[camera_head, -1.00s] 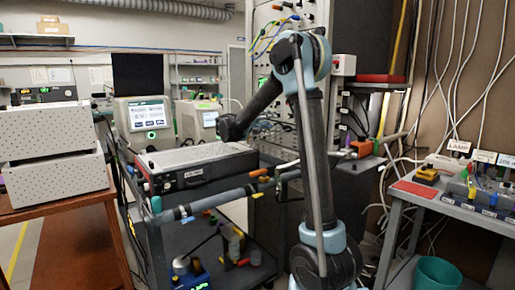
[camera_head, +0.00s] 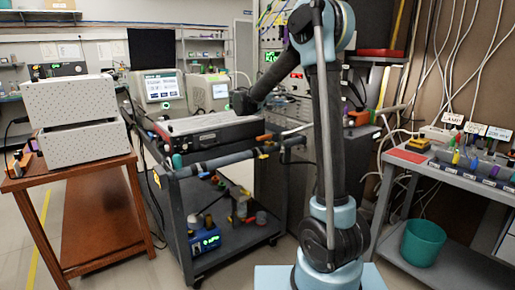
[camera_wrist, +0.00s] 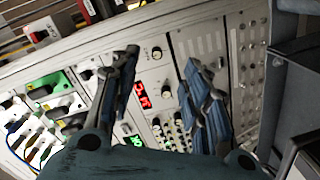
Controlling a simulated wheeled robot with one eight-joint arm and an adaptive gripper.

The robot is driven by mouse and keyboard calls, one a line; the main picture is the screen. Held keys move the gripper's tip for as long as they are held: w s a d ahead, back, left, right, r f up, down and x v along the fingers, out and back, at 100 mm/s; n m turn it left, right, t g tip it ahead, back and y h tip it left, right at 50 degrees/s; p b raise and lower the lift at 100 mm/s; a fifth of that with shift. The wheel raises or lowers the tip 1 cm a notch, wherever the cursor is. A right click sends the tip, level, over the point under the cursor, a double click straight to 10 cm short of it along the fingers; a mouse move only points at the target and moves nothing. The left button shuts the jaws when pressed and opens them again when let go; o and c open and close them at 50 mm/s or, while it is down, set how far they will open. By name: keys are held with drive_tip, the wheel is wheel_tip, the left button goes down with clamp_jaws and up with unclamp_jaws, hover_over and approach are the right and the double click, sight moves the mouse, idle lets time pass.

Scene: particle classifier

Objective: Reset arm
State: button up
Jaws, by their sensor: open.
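My gripper (camera_wrist: 160,88) is open in the wrist view, with its two blue-grey fingers apart and nothing between them. Beyond the fingers is an instrument panel (camera_wrist: 152,52) with knobs, a red display and a green display. The panel appears tilted; I cannot tell how far it is from the fingertips. In the head view my arm stands bent, its elbow high and its forearm reaching down and left toward the rack. Its dark far end is above the cart's right back, and the fingers cannot be made out there.
A dark cart (camera_head: 185,200) carries a flat instrument box (camera_head: 215,128) close to my arm. A brown table (camera_head: 105,205) with white boxes (camera_head: 78,105) stands left. A grey bench (camera_head: 475,185) is right, above a teal bin (camera_head: 423,243).

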drive_tip(key=s+d+f+g+y, duration=0.25)
drive_tip(key=s+d, duration=0.25)
drive_tip(key=s, duration=0.3)
drive_tip(key=s+d+f+g+y, duration=0.1)
drive_tip(key=s+d+f, duration=0.3)
drive_tip(key=s, duration=0.4)
drive_tip(key=s+d+f+g+y, duration=0.2)
drive_tip(key=s+d+f, duration=0.25)
drive_tip(key=s, duration=0.35)
drive_tip(key=s+a+f+g+y, duration=0.1)
drive_tip(key=s+a+f+y, duration=0.2)
drive_tip(key=s+f, duration=0.5)
drive_tip(key=s+a+f+g+y, duration=0.1)
drive_tip(key=s+a+f+y, duration=0.2)
drive_tip(key=s+f, duration=0.6)
drive_tip(key=s+y, duration=0.2)
drive_tip(key=s, duration=0.6)
drive_tip(key=shift+a+f, duration=0.15)
drive_tip(key=shift+a, duration=0.2)
